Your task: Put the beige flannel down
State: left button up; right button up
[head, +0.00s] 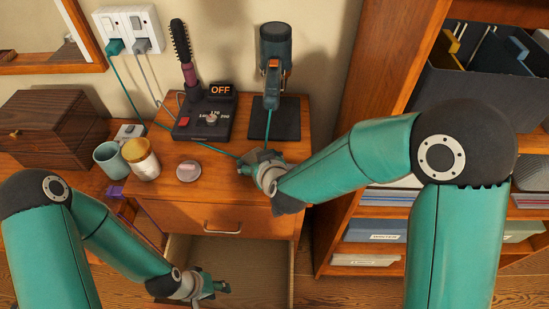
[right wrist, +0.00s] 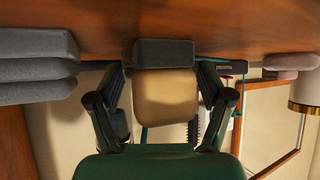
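The beige flannel (right wrist: 165,98) is a small folded block between the fingers of my right gripper (right wrist: 165,78), and the fingertips reach its two sides. A dark grey block (right wrist: 165,52) lies directly against it on the table side; this view is upside down. In the head view my right gripper (head: 260,163) is low over the front of the cabinet top, and I cannot make out the flannel there. My left gripper (head: 215,287) is open and empty, over the open drawer (head: 255,262).
Grey folded layers (right wrist: 35,66) lie beside the right gripper. A teal cord crosses behind. Shelves (head: 375,212) are at right.

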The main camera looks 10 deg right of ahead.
jog(key=shift+o, duration=1.2)
jog(key=shift+a, duration=0.1)
